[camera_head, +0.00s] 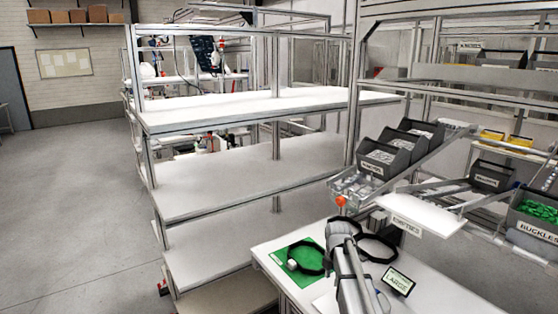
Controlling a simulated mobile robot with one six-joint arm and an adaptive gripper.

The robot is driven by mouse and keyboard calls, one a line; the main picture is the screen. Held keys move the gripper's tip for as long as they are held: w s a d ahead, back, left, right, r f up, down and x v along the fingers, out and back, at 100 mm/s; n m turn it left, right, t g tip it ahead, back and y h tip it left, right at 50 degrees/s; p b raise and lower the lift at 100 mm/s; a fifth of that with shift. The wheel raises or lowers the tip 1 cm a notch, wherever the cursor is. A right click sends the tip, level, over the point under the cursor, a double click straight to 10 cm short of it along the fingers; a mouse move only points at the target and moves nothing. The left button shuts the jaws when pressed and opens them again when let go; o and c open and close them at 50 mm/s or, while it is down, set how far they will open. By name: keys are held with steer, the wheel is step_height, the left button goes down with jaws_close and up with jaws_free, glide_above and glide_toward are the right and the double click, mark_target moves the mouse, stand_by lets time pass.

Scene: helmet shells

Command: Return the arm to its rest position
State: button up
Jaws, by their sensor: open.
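My arm (349,278) shows as grey and white links rising from the bottom edge over the white workbench (435,290). I cannot make out my gripper or its fingertips; they are hidden or outside the picture. Left of the arm, a black band ring (322,262) with a small white part lies on a green mat (276,258). A second dark ring (391,244) shows right of the arm, partly hidden by it. I cannot tell whether it touches the bench.
A small dark sign (398,281) stands right of the arm. Grey bins (384,158) and a bin of green buckles (540,212) sit above the bench. A mostly empty white shelf rack (230,185) stands at left. Open floor (70,200) lies beyond it.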

steer(key=s+a+f+m+b, duration=0.1)
steer(key=s+m, duration=2.2)
steer(key=m, duration=0.1)
steer(key=shift+s, duration=0.35)
steer(key=shift+a, duration=0.1)
stand_by(0.5)
